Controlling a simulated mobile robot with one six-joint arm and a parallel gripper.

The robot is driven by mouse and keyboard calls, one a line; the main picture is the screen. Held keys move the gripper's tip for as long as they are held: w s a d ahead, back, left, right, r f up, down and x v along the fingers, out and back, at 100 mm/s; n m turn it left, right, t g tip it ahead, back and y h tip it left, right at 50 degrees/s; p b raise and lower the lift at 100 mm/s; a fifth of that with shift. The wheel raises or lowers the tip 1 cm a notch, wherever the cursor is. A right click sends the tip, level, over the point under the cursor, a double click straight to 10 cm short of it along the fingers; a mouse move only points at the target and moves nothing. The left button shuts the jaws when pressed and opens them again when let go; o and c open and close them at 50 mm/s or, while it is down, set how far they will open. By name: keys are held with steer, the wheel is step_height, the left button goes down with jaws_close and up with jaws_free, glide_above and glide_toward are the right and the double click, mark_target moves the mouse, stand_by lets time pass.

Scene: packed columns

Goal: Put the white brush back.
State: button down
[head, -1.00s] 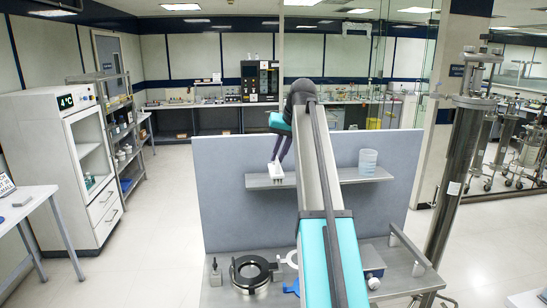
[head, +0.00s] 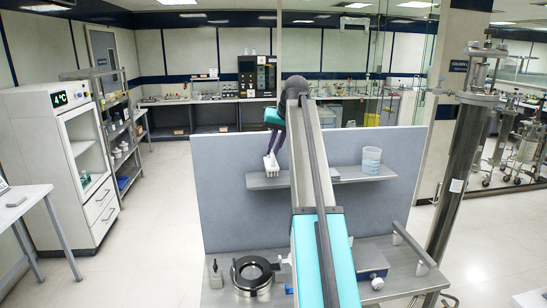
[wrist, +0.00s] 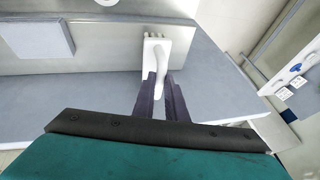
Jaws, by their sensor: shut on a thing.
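The white brush (head: 271,166) hangs from my gripper (head: 272,151) with its bristle end downward. In the head view it shows at the left part of the metal shelf (head: 330,178) on the grey panel. I cannot tell whether it touches the shelf. In the wrist view the brush (wrist: 156,52) lies beyond my gripper fingers (wrist: 162,84), which are shut on its handle. Its block and several stubby bristle tufts are visible there. Part of the handle is hidden between the fingers.
A clear beaker (head: 371,160) stands at the right of the shelf. My arm hides the shelf's middle. A tall steel column (head: 462,165) stands at right.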

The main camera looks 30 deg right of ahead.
mark_target(275, 164)
steer(key=shift+d+f, duration=0.15)
steer(key=shift+f, duration=1.4)
steer(key=shift+s+f, duration=0.1)
steer(key=shift+f, duration=0.05)
steer(key=c, duration=1.8)
jaws_free()
steer(key=v, duration=1.2)
